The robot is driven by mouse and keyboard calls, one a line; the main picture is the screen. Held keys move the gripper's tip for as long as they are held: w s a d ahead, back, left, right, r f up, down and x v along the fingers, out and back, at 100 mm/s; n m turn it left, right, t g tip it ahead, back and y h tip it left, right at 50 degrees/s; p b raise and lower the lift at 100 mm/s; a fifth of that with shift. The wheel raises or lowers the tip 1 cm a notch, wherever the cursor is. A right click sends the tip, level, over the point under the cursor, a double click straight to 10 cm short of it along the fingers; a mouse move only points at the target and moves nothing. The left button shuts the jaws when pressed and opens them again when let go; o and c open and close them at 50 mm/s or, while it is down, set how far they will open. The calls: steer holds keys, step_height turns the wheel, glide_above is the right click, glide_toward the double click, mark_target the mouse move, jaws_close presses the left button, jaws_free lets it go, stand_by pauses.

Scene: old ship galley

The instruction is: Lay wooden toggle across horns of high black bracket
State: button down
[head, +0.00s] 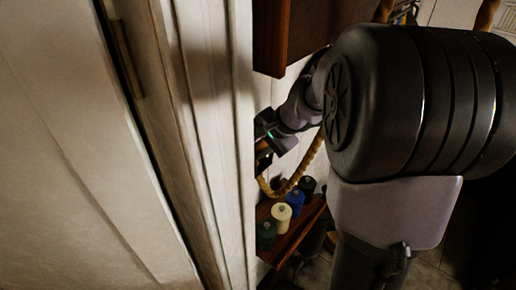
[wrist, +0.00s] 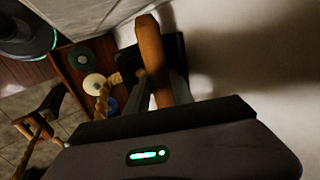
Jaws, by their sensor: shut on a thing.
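In the wrist view my gripper (wrist: 160,90) is shut on the wooden toggle (wrist: 150,45), an orange-brown rod between its two grey fingers. The toggle points away from the gripper, towards the wall. A dark shape, seemingly the black bracket (wrist: 127,62), shows behind and on both sides of the toggle. Its horns are not clear, and I cannot tell whether the toggle touches it. A twisted rope (wrist: 102,98) hangs left of the fingers and also shows in the head view (head: 309,158).
A wooden shelf (head: 296,233) holds several spools, including a cream one (head: 281,213) and a blue one (head: 295,200). A wooden cabinet (head: 283,38) hangs above. The pale door frame (head: 205,130) stands close on the left. The pale wall (wrist: 250,60) right of the toggle is bare.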

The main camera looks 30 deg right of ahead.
steer(key=shift+f, duration=0.2)
stand_by(0.3)
steer(key=shift+f+b, duration=0.4)
steer(key=shift+b, duration=0.2)
steer(key=c, duration=1)
jaws_free()
steer(key=shift+s+r, duration=0.1)
steer(key=shift+s, duration=0.05)
steer(key=shift+r, duration=0.1)
